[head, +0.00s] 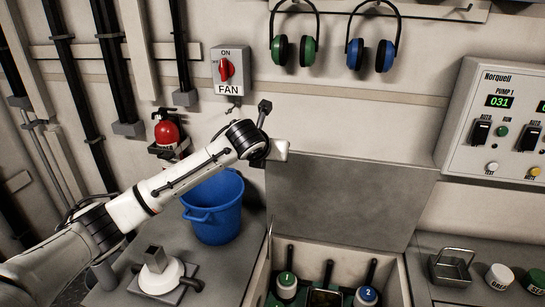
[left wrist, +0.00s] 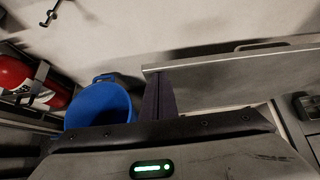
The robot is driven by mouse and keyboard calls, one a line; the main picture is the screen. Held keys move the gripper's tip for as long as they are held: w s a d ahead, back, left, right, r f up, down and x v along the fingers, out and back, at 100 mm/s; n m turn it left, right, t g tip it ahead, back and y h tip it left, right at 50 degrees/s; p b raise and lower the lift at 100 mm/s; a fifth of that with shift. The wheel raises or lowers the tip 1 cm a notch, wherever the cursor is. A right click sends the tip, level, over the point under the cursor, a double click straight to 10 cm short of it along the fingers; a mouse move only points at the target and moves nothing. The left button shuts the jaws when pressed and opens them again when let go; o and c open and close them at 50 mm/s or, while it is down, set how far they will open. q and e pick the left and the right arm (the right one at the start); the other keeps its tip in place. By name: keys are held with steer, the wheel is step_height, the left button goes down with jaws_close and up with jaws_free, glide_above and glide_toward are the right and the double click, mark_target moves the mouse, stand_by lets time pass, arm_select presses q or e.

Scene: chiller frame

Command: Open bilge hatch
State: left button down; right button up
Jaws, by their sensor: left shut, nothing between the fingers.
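The bilge hatch lid (head: 345,200) is a flat grey panel. It stands raised and steep at the back of the opening, against the wall. My left gripper (head: 282,150) is at the lid's upper left corner. In the left wrist view its dark fingers (left wrist: 158,97) are shut and empty, close beside the lid's edge (left wrist: 235,80). I cannot tell whether they touch it. My right gripper is not in view.
A blue bucket (head: 215,212) stands on the deck left of the opening, below my left arm. A red extinguisher (head: 167,132) and a fan switch (head: 230,72) are on the wall. A metal basket (head: 452,268) and a white-lidded jar (head: 499,277) stand at right.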

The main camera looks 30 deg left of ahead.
arm_select(q)
steer(key=v, duration=1)
steer(key=shift+s, duration=0.15)
